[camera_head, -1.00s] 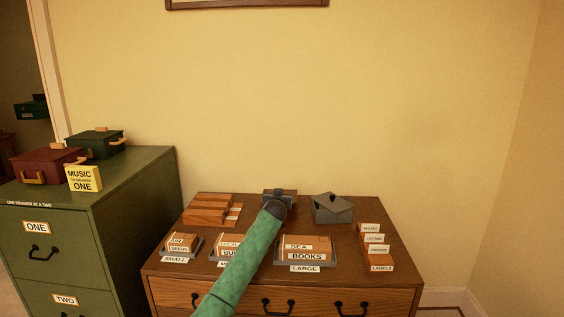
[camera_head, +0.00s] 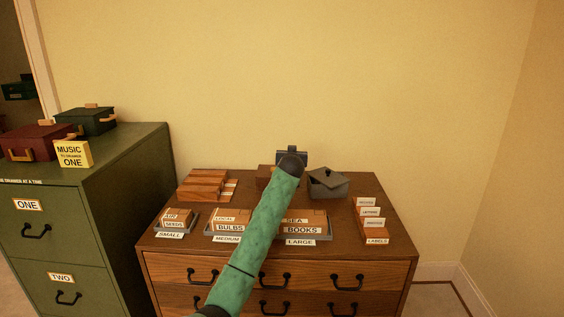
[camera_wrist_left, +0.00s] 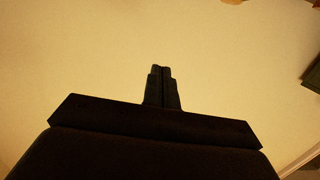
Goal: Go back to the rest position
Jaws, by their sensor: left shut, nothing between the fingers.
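My left gripper (camera_head: 291,151) is at the end of my green arm, in front of the yellow wall and over the back of the brown chest of drawers (camera_head: 250,258). In the left wrist view its two dark fingers (camera_wrist_left: 162,86) are together with nothing between them, against the plain wall. It looks clear of the things on the chest. My right gripper is in neither view.
The chest top holds trays of labelled boxes, wooden blocks (camera_head: 205,185), a grey lidded box (camera_head: 328,183) and a label holder (camera_head: 373,221). A green filing cabinet (camera_head: 125,180) stands at left with red (camera_head: 38,143) and green (camera_head: 86,121) cases. Wall space above is free.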

